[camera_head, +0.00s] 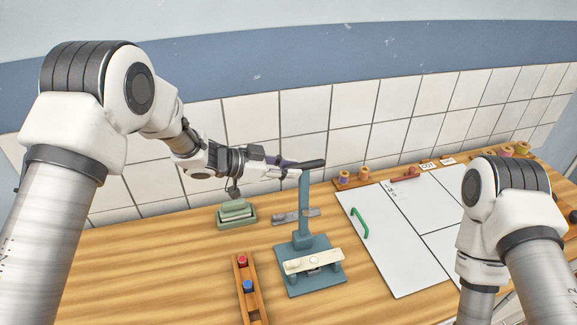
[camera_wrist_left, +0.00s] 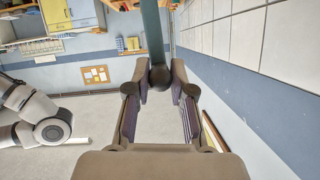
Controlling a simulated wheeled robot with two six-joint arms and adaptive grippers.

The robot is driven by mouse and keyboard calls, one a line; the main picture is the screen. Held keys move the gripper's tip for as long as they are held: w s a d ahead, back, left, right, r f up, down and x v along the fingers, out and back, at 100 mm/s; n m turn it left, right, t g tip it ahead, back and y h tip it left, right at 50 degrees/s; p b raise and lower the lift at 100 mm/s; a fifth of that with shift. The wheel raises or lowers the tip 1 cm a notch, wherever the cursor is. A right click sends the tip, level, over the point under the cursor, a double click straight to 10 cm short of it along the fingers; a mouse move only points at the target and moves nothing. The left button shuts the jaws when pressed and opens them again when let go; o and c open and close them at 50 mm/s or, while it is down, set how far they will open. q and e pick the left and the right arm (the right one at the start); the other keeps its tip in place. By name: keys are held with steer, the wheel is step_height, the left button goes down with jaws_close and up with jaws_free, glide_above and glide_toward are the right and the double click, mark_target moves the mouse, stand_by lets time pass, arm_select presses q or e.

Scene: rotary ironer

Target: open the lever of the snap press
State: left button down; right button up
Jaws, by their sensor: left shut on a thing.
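The snap press (camera_head: 304,245) is blue-teal and stands on the wooden table, with an upright post and a flat base. A pale strip (camera_head: 314,261) lies across its lower front. Its lever has a dark handle (camera_head: 313,164) at the top of the post. My left gripper (camera_head: 287,166) reaches in from the left at the height of the handle. In the left wrist view, my left gripper's fingers (camera_wrist_left: 159,80) close on the dark round end of the lever handle (camera_wrist_left: 158,77), with a teal bar running beyond it. My right gripper is not in view.
A wooden rack (camera_head: 243,285) with a red and a blue piece stands left of the press. A green stacked block (camera_head: 237,213) is behind it. Spools (camera_head: 505,151) line the back. A tiled wall rises behind.

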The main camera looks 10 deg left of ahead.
arm_select(q)
steer(key=shift+w+a+f+g, duration=0.2)
steer(key=shift+w+f+g, duration=0.15)
steer(key=shift+f, duration=0.2)
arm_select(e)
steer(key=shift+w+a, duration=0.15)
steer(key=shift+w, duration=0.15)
arm_select(q)
steer(key=c, duration=1.2)
jaws_free()
steer(key=shift+o, duration=0.9)
steer(key=shift+w, duration=0.1)
steer(key=v, duration=1.2)
steer(key=shift+w+f, duration=0.1)
steer(key=shift+w, duration=0.15)
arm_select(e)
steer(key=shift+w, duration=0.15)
